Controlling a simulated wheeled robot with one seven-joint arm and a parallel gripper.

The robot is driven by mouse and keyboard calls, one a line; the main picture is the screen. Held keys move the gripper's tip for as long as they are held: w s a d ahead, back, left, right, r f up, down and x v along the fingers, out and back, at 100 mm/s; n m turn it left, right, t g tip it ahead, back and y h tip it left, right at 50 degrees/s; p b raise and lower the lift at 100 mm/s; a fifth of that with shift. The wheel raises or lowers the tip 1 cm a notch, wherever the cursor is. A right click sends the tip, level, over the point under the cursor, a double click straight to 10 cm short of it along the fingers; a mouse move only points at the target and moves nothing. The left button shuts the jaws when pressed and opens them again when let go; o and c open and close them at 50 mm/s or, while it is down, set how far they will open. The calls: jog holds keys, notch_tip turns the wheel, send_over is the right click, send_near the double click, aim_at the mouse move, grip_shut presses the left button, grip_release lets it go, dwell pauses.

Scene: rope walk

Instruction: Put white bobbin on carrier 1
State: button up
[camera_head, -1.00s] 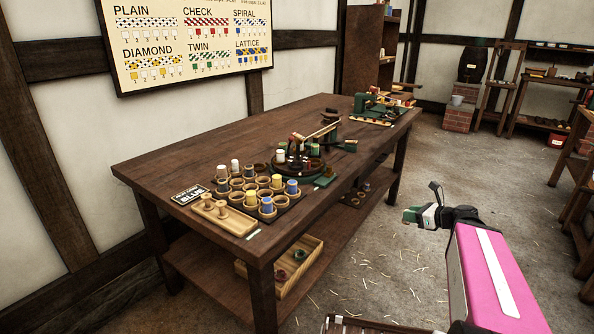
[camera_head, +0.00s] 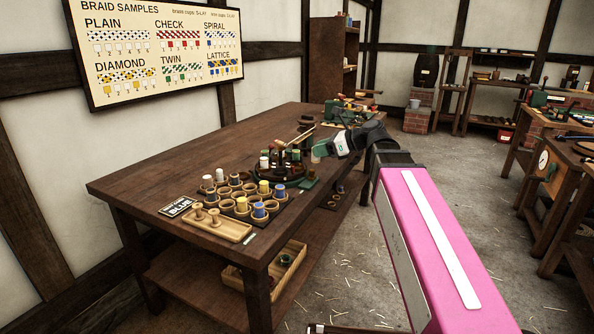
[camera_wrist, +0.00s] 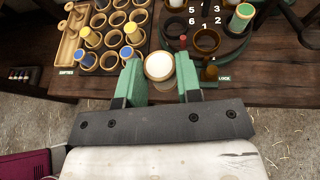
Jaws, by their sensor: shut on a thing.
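The white bobbin (camera_wrist: 158,66) is clasped between the green fingertips of my gripper (camera_wrist: 160,76) in the wrist view, seen end-on. The fingers stand on either side of it, just off the table's front edge. The round braiding base with painted numbers (camera_wrist: 205,14) lies up and right of it. The empty brown ring cup (camera_wrist: 207,41) beside the numeral 1 looks like carrier 1, a short way right of the bobbin and apart from it. In the head view my gripper (camera_head: 320,151) is right of the braiding machine (camera_head: 280,165); the held bobbin cannot be made out there.
A green-topped bobbin (camera_wrist: 241,17) stands on the base. A dark rack of ring cups (camera_wrist: 113,30) holds blue and yellow bobbins to the left, next to a wooden peg tray (camera_wrist: 73,36). A dark post (camera_wrist: 209,71) stands close right of my fingers.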

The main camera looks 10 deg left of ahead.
jog(key=a+r, duration=0.3)
jog(key=a, duration=0.1)
jog(key=shift+n+g, duration=0.3)
jog(key=shift+g, duration=0.1)
jog(key=w+a+f, duration=0.1)
jog(key=w+f, duration=0.1)
jog(key=w, duration=0.1)
jog(key=w+a+f, duration=0.1)
jog(key=w+f, duration=0.1)
jog(key=w, duration=0.1)
jog(key=w+a+f, duration=0.1)
jog(key=w+f, duration=0.1)
jog(key=w, duration=0.1)
jog(key=shift+w+a+f, duration=0.1)
jog(key=shift+w+a, duration=0.1)
jog(key=shift+a, duration=0.05)
jog(key=shift+f, duration=2.1)
jog(key=o, duration=0.9)
jog(key=shift+f, duration=0.15)
